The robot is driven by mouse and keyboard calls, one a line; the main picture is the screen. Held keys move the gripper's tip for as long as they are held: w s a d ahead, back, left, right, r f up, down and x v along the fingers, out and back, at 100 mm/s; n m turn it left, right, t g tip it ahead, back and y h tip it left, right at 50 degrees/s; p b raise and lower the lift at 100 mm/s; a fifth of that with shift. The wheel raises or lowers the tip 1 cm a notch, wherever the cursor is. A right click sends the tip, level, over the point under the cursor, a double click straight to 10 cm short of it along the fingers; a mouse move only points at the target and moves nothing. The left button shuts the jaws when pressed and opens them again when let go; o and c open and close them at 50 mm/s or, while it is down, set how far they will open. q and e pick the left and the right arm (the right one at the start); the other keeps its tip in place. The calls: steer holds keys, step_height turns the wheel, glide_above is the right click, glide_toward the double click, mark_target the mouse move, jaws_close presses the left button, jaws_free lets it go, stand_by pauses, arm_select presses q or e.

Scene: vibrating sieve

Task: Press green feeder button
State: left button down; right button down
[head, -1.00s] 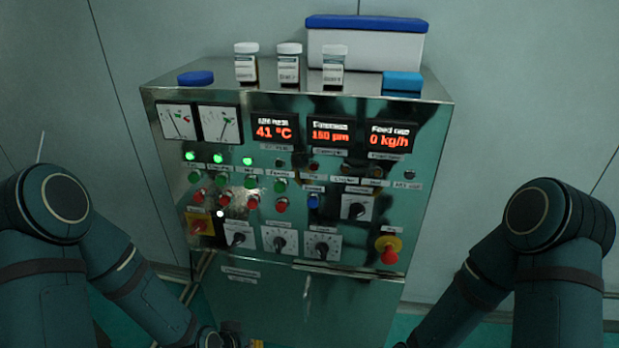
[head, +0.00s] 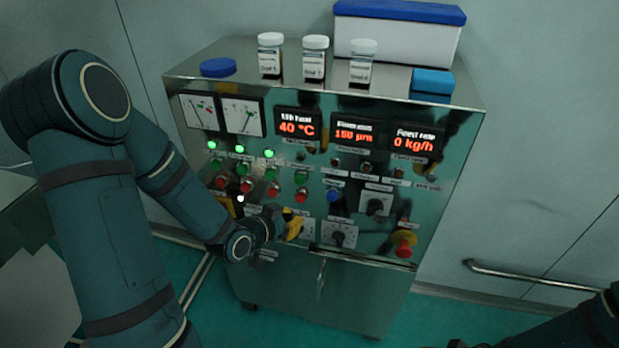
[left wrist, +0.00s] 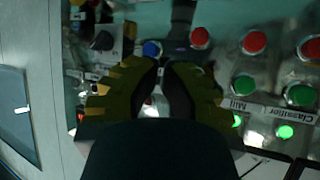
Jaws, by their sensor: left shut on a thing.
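The green feeder button (head: 301,178) is in the fourth column of the panel's button rows, above a red button (head: 301,195). The small lamp above it is dark. My left gripper (head: 292,222) has yellow fingertips and is in front of the panel, below that column in the head view. In the left wrist view the fingers (left wrist: 163,75) are close together, and the right-hand finger covers the place beside the Mill green button (left wrist: 243,85). What lies between the fingers is hidden, and contact with the panel cannot be told.
Lit green lamps (head: 240,149) stand above the three left columns. A blue button (head: 333,195), black rotary knobs (head: 339,238) and a red emergency stop (head: 404,245) are nearby. Jars (head: 315,60) and a white box (head: 398,38) stand on top.

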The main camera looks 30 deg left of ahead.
mark_target(300, 180)
arm_select(q)
steer(key=w, duration=0.2)
steer(key=w+a+p, duration=0.1)
steer(key=w, duration=0.2)
steer(key=w+a, duration=0.1)
steer(key=w, duration=0.2)
steer(key=shift+w+p, duration=0.25)
steer(key=shift+p, duration=0.05)
stand_by(0.3)
steer(key=c, duration=1.7)
jaws_free()
jaws_close()
